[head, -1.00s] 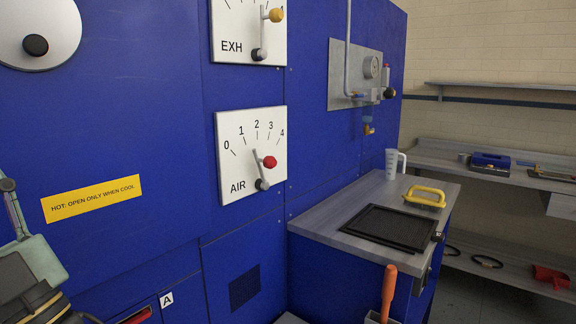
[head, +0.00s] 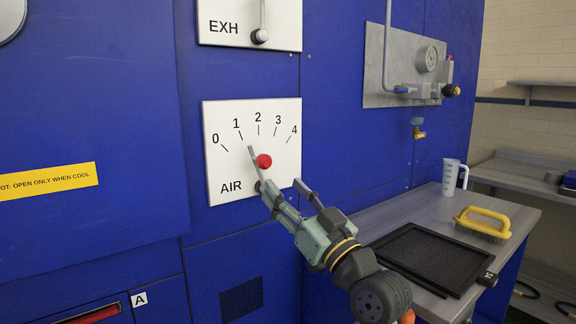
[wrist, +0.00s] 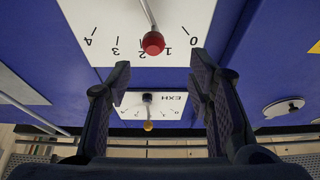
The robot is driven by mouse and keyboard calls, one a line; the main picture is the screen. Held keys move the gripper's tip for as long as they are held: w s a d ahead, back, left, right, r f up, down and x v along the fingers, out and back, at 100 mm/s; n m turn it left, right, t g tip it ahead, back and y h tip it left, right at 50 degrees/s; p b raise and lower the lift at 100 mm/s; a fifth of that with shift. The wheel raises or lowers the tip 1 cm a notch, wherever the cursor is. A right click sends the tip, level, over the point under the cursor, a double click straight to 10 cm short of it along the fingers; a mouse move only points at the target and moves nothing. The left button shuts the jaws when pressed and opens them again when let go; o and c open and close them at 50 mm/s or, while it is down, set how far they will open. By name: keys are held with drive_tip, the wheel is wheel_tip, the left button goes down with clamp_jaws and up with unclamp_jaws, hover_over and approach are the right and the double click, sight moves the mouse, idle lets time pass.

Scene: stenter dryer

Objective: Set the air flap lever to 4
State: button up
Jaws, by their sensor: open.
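The white AIR plate (head: 225,176) has a scale from 0 to 4. Its grey lever (head: 253,158) with a red knob (head: 264,161) points between 1 and 2. The red knob also shows in the wrist view (wrist: 153,42), where the picture is upside down. My gripper (head: 283,186) is open and empty at the lower right of the plate, its fingers spread. One finger overlaps the lever's pivot in the head view. In the wrist view, the knob appears in the gap between and beyond the fingers (wrist: 160,70); I see no clear contact.
The white EXH plate (head: 220,34) with its own lever is above, and its yellow knob shows in the wrist view (wrist: 148,126). A grey bench (head: 395,212) at right carries a black tray (head: 430,257), a yellow-handled brush (head: 484,222) and a white jug (head: 452,177). A gauge panel (head: 404,72) is behind.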

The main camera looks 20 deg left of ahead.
sight(268, 166)
drive_tip(key=p+x, duration=0.1)
drive_tip(key=x, duration=0.4)
drive_tip(key=p+x, duration=0.2)
drive_tip(key=x, duration=0.3)
drive_tip(key=shift+w+d+p, duration=0.1)
drive_tip(key=shift+w+p, duration=0.2)
drive_tip(key=shift+w, duration=0.15)
clamp_jaws()
idle(0.5)
